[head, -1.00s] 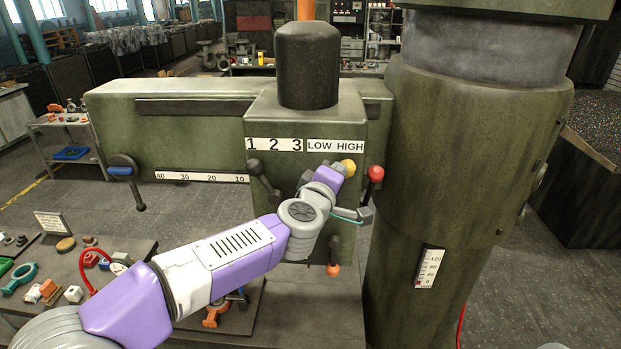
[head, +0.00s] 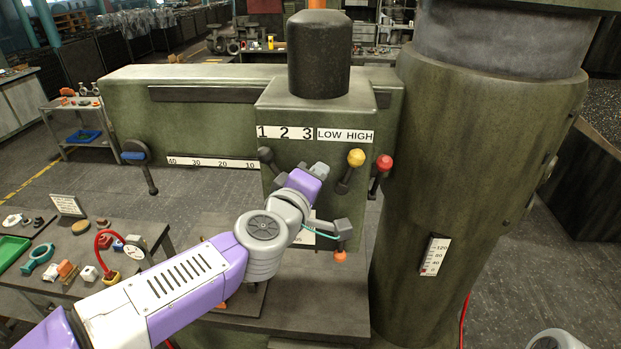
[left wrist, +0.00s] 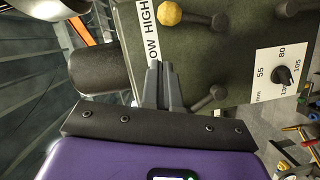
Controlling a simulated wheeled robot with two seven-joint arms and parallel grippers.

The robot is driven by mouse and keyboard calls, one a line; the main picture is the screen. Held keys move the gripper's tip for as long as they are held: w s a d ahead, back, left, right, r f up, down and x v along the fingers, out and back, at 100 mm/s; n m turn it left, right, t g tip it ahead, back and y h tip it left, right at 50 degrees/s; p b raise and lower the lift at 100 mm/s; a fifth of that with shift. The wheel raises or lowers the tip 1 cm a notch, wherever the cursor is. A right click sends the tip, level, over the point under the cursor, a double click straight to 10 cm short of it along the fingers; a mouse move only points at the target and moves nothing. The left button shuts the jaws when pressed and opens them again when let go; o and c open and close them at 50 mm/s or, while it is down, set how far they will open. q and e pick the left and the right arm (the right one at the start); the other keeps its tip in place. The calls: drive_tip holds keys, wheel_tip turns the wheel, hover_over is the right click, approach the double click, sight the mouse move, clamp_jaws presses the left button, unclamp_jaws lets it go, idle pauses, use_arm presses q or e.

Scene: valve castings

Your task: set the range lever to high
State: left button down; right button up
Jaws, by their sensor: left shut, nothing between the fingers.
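The range lever has a yellow knob (head: 356,158) and a dark arm. It sits under the LOW HIGH label (head: 345,135) on the green drill head, its knob leaning up and right beneath HIGH. The yellow knob also shows at the top of the left wrist view (left wrist: 170,13). My left gripper (head: 319,168) is shut and empty, left of the lever and apart from it. Its closed grey fingers (left wrist: 160,68) point at the panel below the label in the left wrist view. My right gripper is out of view.
A black-knobbed lever (head: 265,154) is left of my gripper under 1 2 3. A red-knobbed lever (head: 384,162) stands close right of the range lever. An orange knob (head: 340,256) hangs below. The thick column (head: 480,190) blocks the right side.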

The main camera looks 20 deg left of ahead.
use_arm(q)
drive_tip(key=s, duration=0.3)
drive_tip(key=shift+a+r, duration=0.1)
drive_tip(key=shift+r, duration=0.05)
idle(0.3)
drive_tip(key=w+d+f+m+g+b, duration=0.1)
drive_tip(key=w+f+m+g+b, duration=0.25)
drive_tip(key=f, duration=1.95)
drive_tip(key=s+d+f+m+g+b, duration=0.15)
drive_tip(key=f+g+b, duration=0.4)
drive_tip(key=f, duration=1.75)
drive_tip(key=s+d+f+m+g+h+b, duration=0.1)
drive_tip(key=s+f+m+g+b, duration=0.1)
drive_tip(key=s+f, duration=0.5)
drive_tip(key=s+d+f+m+g+h+b, duration=0.1)
drive_tip(key=s+f, duration=0.6)
drive_tip(key=f, duration=0.7)
drive_tip(key=s+d+f+m+g+h+b, duration=0.1)
drive_tip(key=s+f+g+b, duration=0.3)
drive_tip(key=f, duration=0.6)
drive_tip(key=s+m+b, duration=0.1)
drive_tip(key=s, duration=0.1)
drive_tip(key=shift+s+d+f+m, duration=0.3)
drive_tip(key=shift+s+d+m, duration=0.05)
drive_tip(key=shift+s+m, duration=0.05)
